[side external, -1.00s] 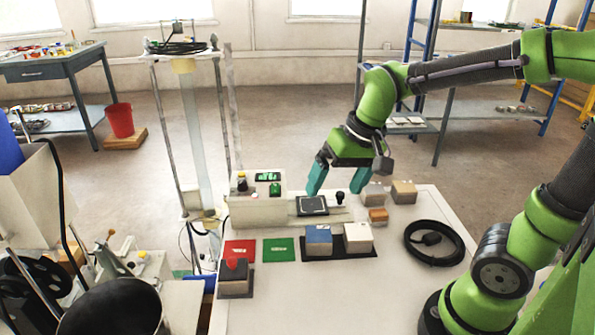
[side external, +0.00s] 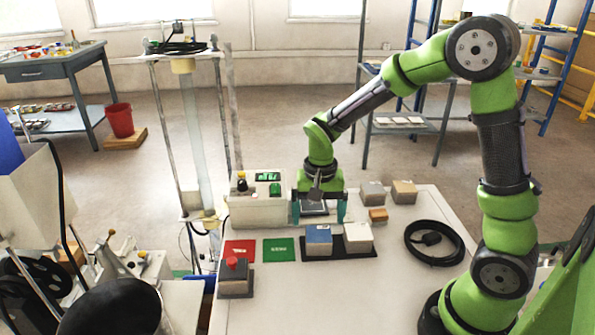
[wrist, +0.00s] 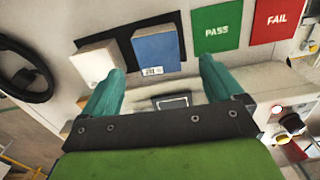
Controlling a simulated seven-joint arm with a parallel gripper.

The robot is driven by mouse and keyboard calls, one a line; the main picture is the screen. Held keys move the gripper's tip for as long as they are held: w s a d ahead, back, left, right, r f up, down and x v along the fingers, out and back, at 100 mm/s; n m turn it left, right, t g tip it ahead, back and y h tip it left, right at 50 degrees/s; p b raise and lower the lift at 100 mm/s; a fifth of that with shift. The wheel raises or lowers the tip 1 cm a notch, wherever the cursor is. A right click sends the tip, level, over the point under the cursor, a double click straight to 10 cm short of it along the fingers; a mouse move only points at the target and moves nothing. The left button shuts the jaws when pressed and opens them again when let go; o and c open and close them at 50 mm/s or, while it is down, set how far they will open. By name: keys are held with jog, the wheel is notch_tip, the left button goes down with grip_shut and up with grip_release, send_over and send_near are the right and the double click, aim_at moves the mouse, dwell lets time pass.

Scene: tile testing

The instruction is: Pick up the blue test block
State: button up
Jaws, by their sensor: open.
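The blue test block (side external: 318,240) sits on a black mat (side external: 366,251) on the white bench, just left of a white block (side external: 357,237). In the wrist view the blue block (wrist: 155,51) lies ahead of the fingers, with a barcode label on its near edge. My gripper (side external: 318,217) points down behind the blocks, over the small dark-screened device. It also shows in the wrist view (wrist: 160,78), with its teal fingers spread wide and nothing between them. The gripper is apart from the blue block.
A red FAIL card (side external: 239,250) and green PASS card (side external: 281,250) lie left of the mat. A red-button box (side external: 235,280) stands front left. Tan blocks (side external: 404,192) and a coiled black cable (side external: 433,243) are right. The bench front is clear.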

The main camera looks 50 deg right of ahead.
aim_at(319, 233)
jog(key=shift+s+d+f, duration=0.1)
jog(key=shift+s+f, duration=0.05)
jog(key=shift+f, duration=3.25)
jog(key=c, duration=1.3)
